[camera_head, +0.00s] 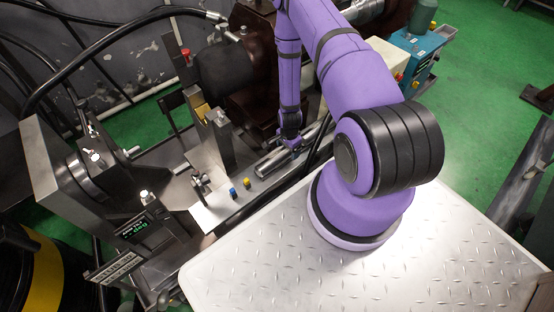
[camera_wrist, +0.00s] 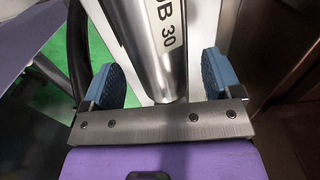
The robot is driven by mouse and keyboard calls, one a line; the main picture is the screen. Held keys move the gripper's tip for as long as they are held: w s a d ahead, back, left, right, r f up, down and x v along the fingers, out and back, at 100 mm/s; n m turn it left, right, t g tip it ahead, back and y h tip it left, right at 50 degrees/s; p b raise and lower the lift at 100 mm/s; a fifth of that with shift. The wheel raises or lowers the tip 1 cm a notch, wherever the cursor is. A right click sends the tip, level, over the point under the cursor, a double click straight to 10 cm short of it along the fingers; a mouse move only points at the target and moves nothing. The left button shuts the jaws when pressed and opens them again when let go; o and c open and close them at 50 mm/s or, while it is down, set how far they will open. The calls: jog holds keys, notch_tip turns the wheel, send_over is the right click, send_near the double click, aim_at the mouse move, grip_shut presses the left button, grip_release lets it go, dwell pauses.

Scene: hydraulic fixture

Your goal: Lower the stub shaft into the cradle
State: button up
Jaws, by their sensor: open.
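The stub shaft (camera_wrist: 150,40) is a shiny steel cylinder with a white label ending in "B 30". In the wrist view it runs from the top edge down between the two blue finger pads of my gripper (camera_wrist: 158,82). My gripper is open, with a gap visible on both sides of the shaft. In the head view the shaft (camera_head: 272,163) appears to be the bright cylinder lying by my gripper (camera_head: 290,144), low over the fixture. The arm hides part of that spot. I cannot pick out the cradle for certain.
A grey upright block (camera_head: 218,142) stands left of my gripper. Small blue and yellow parts (camera_head: 233,193) sit on the fixture nearby. A large steel block (camera_head: 65,180) is at the left, with a black hose (camera_head: 90,55) above. A blue box (camera_head: 418,52) stands at the back right.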

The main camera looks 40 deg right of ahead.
jog(key=shift+f, duration=0.8)
jog(key=c, duration=1.3)
jog(key=shift+r, duration=0.15)
notch_tip(320, 180, up, 4)
jog(key=shift+f, duration=0.2)
jog(key=s+d, duration=0.1)
jog(key=s, duration=0.4)
jog(key=s+d, duration=0.1)
jog(key=s, duration=0.4)
jog(key=s+d+r, duration=0.1)
jog(key=s, duration=0.4)
jog(key=shift+s+r, duration=0.1)
jog(key=shift+s, duration=0.25)
grip_shut()
